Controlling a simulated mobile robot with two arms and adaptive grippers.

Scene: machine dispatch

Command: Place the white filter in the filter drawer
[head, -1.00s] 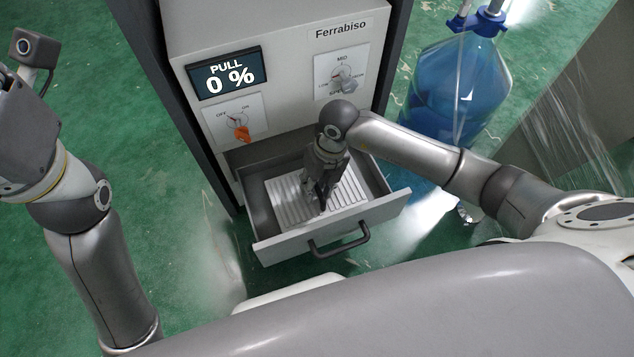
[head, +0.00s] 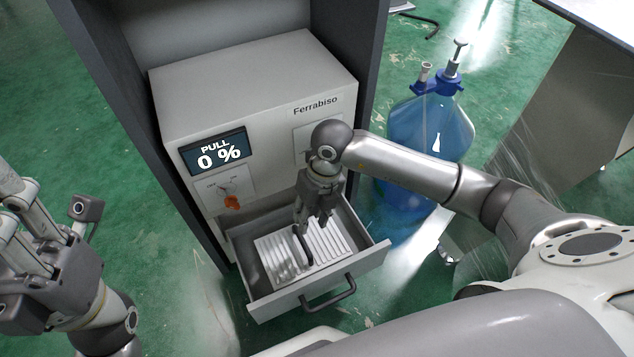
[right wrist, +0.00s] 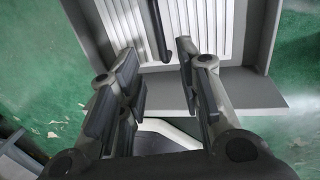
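The white filter (head: 326,243), a ribbed plate with a dark bar handle (head: 303,245), lies inside the open filter drawer (head: 362,267) of the grey machine. In the right wrist view, the filter (right wrist: 210,28) and its handle (right wrist: 160,30) show beyond my fingers. My right gripper (head: 313,222) is above the filter, with its fingers apart and nothing between them; it also shows open in the right wrist view (right wrist: 158,62). Part of the filter is hidden behind it in the head view. My left gripper (head: 18,225) is at the left edge, its fingertips not clearly visible.
The drawer's front has a dark handle (head: 328,296). A blue water bottle (head: 430,135) stands right of the machine. Green floor is clear on the left.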

